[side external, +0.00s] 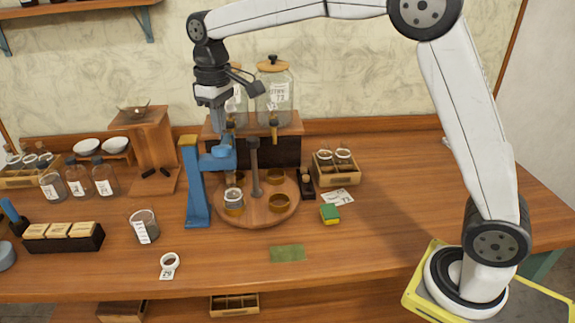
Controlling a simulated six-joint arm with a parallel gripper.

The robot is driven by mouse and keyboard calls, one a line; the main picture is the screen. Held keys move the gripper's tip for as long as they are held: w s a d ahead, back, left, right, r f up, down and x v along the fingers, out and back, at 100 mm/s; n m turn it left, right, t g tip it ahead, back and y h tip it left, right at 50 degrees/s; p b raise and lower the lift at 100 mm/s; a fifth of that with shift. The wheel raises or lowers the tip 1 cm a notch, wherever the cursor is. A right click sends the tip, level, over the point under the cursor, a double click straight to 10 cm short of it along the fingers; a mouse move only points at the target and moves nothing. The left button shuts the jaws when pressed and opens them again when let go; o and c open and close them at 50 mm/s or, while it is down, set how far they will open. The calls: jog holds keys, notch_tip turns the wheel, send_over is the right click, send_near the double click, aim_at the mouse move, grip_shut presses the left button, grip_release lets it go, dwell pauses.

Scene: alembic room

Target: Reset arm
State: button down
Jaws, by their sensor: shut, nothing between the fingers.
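My white arm reaches in from the right, and my gripper (219,138) hangs pointing down over the left-middle of the wooden bench. Its fingers are shut, with nothing seen between them. The fingertips are close to a blue stand (192,185) with a blue side arm (217,161); I cannot tell whether they touch or only overlap in the picture. Below is a round wooden turntable (255,213) with a central post. A small labelled jar (233,200) sits at its left side, and brown ring holders (279,202) sit around it.
Two glass jars (274,95) with taps stand on a wooden rack behind my gripper. A labelled beaker (144,227), a box of cards (64,237) and a wooden balance stand (150,150) are on the left. A green sponge (330,213) lies right of the turntable. The right bench is mostly clear.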

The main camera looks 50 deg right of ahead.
jog(key=s+d+f+m+t, duration=0.1)
jog(key=s+d+f, duration=0.2)
jog(key=s+f, duration=0.5)
jog(key=s+d+f+m+t, duration=0.1)
jog(key=s+d+f, duration=0.3)
jog(key=s+f, duration=0.4)
jog(key=s+m, duration=0.1)
jog(key=s, duration=0.4)
jog(key=shift+s+f+t, duration=0.25)
jog(key=shift+s+t, duration=0.05)
jog(key=shift+s, duration=0.1)
